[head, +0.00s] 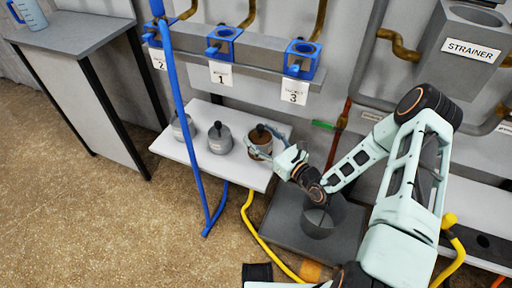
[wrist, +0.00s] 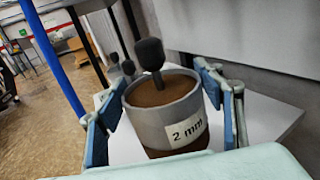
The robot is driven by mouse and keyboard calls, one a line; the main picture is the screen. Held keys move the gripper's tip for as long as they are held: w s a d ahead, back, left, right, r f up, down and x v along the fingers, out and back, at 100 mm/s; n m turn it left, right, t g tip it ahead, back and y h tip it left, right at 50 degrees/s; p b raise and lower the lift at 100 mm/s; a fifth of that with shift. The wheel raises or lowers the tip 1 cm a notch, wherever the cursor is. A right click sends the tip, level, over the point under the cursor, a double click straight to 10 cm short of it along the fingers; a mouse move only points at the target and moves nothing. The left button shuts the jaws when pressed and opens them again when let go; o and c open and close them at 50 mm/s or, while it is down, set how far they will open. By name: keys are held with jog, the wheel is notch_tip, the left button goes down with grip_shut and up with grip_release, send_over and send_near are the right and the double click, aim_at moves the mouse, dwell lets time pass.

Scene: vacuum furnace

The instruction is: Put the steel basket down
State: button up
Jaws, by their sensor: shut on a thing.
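The steel basket (wrist: 168,112) is a round grey pot with a "2 mm" label, a brown inside, a brown lower part and a black knob on a stem. My gripper (wrist: 168,100) has its blue-padded fingers on both sides of it and is shut on it. In the head view the basket (head: 260,143) is upright at the right part of the white shelf (head: 196,160), with my gripper (head: 268,140) reaching it from the right. I cannot tell whether its base touches the shelf. Its underside is hidden.
Two similar grey pots with black knobs, a middle one (head: 220,140) and a left one (head: 182,126), stand on the shelf to the left. A slanting blue pole (head: 184,120) passes in front of the shelf. Blue numbered fittings (head: 301,60) hang above. A dark grey box (head: 290,228) stands below right.

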aim_at(256, 143)
jog(key=shift+w+a+f, duration=0.3)
jog(key=shift+a+f, duration=0.05)
jog(key=shift+f, duration=0.1)
jog(key=shift+w+a+f+b, duration=0.15)
jog(key=shift+f+b, duration=0.3)
jog(key=shift+f, duration=0.5)
jog(key=shift+w+a+f+b, duration=0.15)
jog(key=shift+f+b, duration=0.25)
jog(key=shift+f, duration=0.55)
jog(key=shift+s, duration=0.1)
jog(key=shift+f, duration=0.15)
jog(key=o, duration=1.4)
